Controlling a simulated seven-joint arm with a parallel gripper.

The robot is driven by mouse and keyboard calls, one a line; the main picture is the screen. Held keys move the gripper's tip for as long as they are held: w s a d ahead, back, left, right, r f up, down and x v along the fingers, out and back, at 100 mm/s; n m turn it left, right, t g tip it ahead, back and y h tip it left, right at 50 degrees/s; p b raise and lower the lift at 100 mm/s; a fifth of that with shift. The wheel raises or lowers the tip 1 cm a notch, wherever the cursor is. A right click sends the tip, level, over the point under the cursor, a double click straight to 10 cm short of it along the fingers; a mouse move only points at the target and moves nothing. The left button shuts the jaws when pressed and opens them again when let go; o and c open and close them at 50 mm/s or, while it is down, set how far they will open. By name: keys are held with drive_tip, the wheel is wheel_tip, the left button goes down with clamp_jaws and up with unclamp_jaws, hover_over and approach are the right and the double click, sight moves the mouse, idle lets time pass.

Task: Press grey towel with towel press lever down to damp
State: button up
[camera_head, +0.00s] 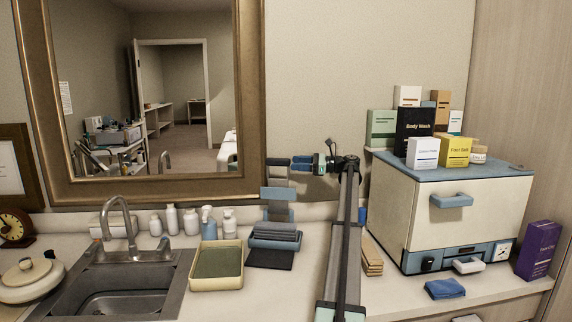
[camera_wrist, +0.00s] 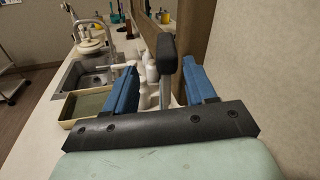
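The towel press (camera_head: 276,215) stands on the counter below the mirror, its blue upper plate raised. The folded grey towel (camera_head: 275,235) lies in its lower part. The lever's dark handle (camera_head: 277,162) is up at the top of the press. My gripper (camera_head: 300,163) is level with the handle, just to its right, fingers pointing left. In the wrist view my gripper (camera_wrist: 160,85) is open, with blue fingers spread. The dark handle (camera_wrist: 168,54) and its grey stem show in the gap, nearer the right finger. I cannot tell whether they touch.
A yellow tray (camera_head: 216,283) and the sink (camera_head: 130,290) are to the left of the press, with several bottles (camera_head: 190,222) behind. A dark mat (camera_head: 271,260) lies in front. The white warmer cabinet (camera_head: 452,215) stands on the right. The framed mirror (camera_head: 150,190) is close behind.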

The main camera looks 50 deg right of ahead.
drive_tip(key=shift+v, duration=2.65)
